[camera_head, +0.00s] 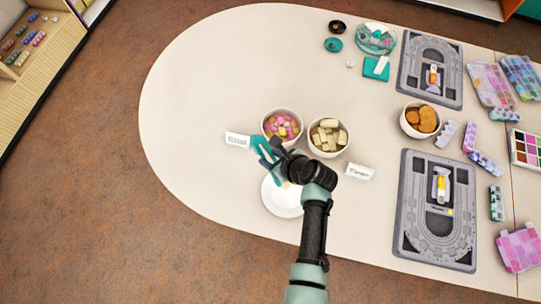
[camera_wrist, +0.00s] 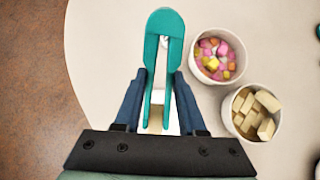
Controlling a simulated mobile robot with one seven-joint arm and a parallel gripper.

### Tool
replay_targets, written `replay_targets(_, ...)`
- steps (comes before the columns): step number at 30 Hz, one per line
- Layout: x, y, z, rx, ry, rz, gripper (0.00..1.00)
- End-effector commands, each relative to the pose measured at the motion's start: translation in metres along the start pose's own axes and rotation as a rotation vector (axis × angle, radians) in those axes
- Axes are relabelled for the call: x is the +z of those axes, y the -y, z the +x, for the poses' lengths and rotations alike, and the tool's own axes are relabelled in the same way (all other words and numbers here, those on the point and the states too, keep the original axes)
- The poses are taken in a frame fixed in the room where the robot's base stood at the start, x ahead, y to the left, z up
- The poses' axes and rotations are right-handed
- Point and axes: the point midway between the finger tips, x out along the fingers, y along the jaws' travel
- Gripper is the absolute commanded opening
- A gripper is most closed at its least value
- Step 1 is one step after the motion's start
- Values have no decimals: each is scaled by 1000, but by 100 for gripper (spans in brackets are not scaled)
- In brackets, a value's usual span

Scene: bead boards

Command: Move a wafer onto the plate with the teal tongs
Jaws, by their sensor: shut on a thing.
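My gripper (camera_head: 269,154) is shut on the teal tongs (camera_head: 256,142), above the table just left of the bowls. In the wrist view the tongs (camera_wrist: 165,20) stand between my blue fingers (camera_wrist: 161,78), bent end away from me, with a gap between their arms. The wafers (camera_wrist: 265,103) are pale blocks in a white bowl (camera_wrist: 226,112), right of my gripper; this bowl also shows in the head view (camera_head: 327,155). The white plate (camera_head: 283,201) lies just below my gripper in the head view, partly hidden by my arm.
A bowl of pink and yellow sweets (camera_head: 268,133) stands beside the wafer bowl. Label cards (camera_head: 237,140) and (camera_head: 360,173) flank the bowls. A cookie bowl (camera_head: 408,129), grey bead boards (camera_head: 405,205) and bead boxes (camera_head: 518,247) lie to the right. The table's left end is clear.

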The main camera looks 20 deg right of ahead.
Motion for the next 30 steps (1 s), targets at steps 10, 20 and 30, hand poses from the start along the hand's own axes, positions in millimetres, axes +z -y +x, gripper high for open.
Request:
replay_targets(10,-15,0,18,0,-1,0,0)
replay_targets(20,-38,-1,45,0,0,-1,0)
replay_targets(30,-57,-1,67,-1,0,1,0)
